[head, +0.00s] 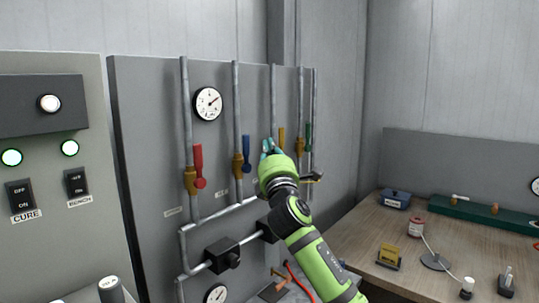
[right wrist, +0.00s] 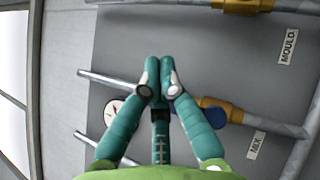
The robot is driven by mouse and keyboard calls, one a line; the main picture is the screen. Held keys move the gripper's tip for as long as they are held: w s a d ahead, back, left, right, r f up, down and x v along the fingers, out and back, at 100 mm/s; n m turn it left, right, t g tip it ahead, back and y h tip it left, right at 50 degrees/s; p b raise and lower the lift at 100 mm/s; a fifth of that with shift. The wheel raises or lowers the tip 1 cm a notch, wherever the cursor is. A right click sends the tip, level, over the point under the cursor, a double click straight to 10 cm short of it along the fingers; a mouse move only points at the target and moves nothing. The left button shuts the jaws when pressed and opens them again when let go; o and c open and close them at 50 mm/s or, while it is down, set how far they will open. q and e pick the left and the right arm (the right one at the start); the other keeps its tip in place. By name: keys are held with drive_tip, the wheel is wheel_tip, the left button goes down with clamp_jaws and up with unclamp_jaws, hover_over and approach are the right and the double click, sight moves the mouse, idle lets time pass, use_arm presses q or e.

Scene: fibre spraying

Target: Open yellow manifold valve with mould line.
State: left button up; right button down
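The yellow valve handle (head: 282,138) stands upright on the third pipe of the grey manifold panel (head: 150,150) in the head view. Its lower part and valve body are hidden behind my right gripper (head: 268,148), which is in front of the panel just left of the handle. In the right wrist view, the teal fingers of the right gripper (right wrist: 160,75) meet at their tips with nothing visible between them. A MOULD label (right wrist: 288,45) is by a brass valve body (right wrist: 235,5) at the top edge. My left gripper is out of view.
Red (head: 199,165) and blue (head: 246,152) handles stand left of the yellow one, a green handle (head: 308,136) to its right. A gauge (head: 208,104) is at the upper left. A wooden bench (head: 350,245) with small items stands at right.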

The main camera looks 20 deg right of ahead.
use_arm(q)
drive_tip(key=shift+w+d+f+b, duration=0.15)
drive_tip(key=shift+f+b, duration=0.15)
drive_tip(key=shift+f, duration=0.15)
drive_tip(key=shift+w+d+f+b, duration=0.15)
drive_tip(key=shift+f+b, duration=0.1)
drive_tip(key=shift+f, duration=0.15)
use_arm(e)
drive_tip(key=s, duration=0.1)
drive_tip(key=s+a, duration=0.1)
drive_tip(key=s, duration=0.3)
drive_tip(key=shift+a+r, duration=0.15)
drive_tip(key=shift+a, duration=0.25)
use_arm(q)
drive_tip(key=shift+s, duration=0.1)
